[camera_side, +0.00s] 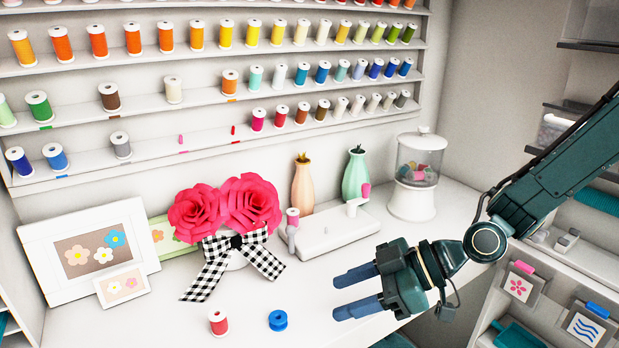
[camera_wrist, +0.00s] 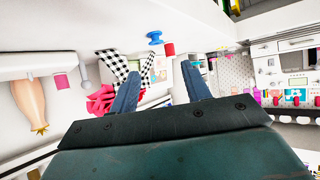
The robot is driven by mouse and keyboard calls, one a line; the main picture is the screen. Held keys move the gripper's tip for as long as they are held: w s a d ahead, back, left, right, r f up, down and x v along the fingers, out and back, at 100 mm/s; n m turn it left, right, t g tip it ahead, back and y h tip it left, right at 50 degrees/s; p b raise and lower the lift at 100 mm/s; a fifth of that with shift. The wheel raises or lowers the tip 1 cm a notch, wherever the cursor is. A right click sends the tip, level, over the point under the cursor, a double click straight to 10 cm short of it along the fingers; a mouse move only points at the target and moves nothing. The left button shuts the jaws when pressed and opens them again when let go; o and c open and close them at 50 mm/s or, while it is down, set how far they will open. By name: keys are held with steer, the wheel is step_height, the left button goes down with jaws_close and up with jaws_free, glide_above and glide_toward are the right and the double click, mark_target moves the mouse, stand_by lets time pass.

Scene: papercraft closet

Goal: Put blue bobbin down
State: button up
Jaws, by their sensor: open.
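The blue bobbin (camera_side: 278,320) stands upright on the white tabletop (camera_side: 245,330), near its front. A red spool (camera_side: 218,322) with white ends stands to its left, with a gap between them. My gripper (camera_side: 336,298) is to the right of the blue bobbin, fingers pointing left, open and empty. In the wrist view the blue bobbin (camera_wrist: 155,38) shows beyond my open fingertips (camera_wrist: 160,72), clear of them. The red spool (camera_wrist: 170,48) is close by it in that view.
Wall shelves (camera_side: 150,103) hold several coloured spools. The tabletop around the bobbin is clear.

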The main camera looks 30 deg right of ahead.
steer(key=s+d+r+m+h, duration=0.5)
steer(key=s+d, duration=0.4)
steer(key=d, duration=0.2)
steer(key=s+d+r+m+g+h, duration=0.1)
steer(key=s+d+r+m+h, duration=0.3)
steer(key=s+d, duration=0.5)
steer(key=shift+s+d+r+m+h, duration=0.2)
steer(key=shift+d+r+m+h, duration=0.2)
steer(key=shift+d+r+m, duration=0.45)
